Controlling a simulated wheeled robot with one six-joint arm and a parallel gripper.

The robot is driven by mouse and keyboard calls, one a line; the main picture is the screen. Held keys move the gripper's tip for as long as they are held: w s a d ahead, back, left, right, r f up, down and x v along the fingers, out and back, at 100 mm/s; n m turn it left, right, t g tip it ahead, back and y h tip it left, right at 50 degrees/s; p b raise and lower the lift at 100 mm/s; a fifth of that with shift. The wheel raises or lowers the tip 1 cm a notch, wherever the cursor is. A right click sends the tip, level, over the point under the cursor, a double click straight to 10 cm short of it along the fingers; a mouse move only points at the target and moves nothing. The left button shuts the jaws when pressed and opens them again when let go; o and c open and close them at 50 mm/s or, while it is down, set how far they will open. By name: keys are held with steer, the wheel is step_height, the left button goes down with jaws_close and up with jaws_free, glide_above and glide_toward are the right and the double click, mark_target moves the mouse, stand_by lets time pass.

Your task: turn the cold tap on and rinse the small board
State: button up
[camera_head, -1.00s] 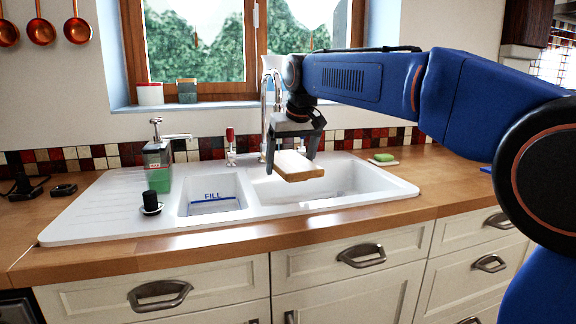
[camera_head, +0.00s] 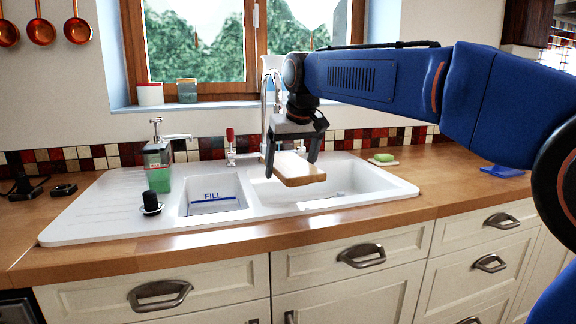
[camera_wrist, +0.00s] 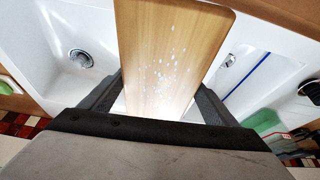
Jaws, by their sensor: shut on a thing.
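The small board (camera_head: 300,172), light wood, is gripped in my gripper (camera_head: 292,168) above the large right basin (camera_head: 375,180). In the wrist view the board (camera_wrist: 170,50) extends away between the two fingers (camera_wrist: 163,108), with white specks or droplets on its face. The chrome spout (camera_head: 265,95) rises just behind and left of my gripper. A red-topped tap handle (camera_head: 230,140) stands left of the spout. The cold tap handle is not visible; my gripper covers that area. I cannot see running water.
The small basin (camera_head: 213,205) has a blue FILL line. A green soap dispenser (camera_head: 157,165) and black plug (camera_head: 151,203) stand left of it. A green sponge (camera_head: 384,157) and a blue item (camera_head: 502,170) lie on the right worktop. The basin drain (camera_wrist: 80,58) shows in the wrist view.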

mark_target(287, 169)
steer(key=shift+s+a, duration=0.2)
steer(key=shift+s, duration=0.6)
steer(key=shift+s+a, duration=0.15)
steer(key=shift+s, duration=0.6)
steer(key=shift+s+a, duration=0.2)
steer(key=shift+s, duration=0.6)
steer(key=s+a+r, duration=0.1)
steer(key=s+r, duration=0.3)
steer(key=s, duration=0.1)
stand_by(0.3)
stand_by(0.4)
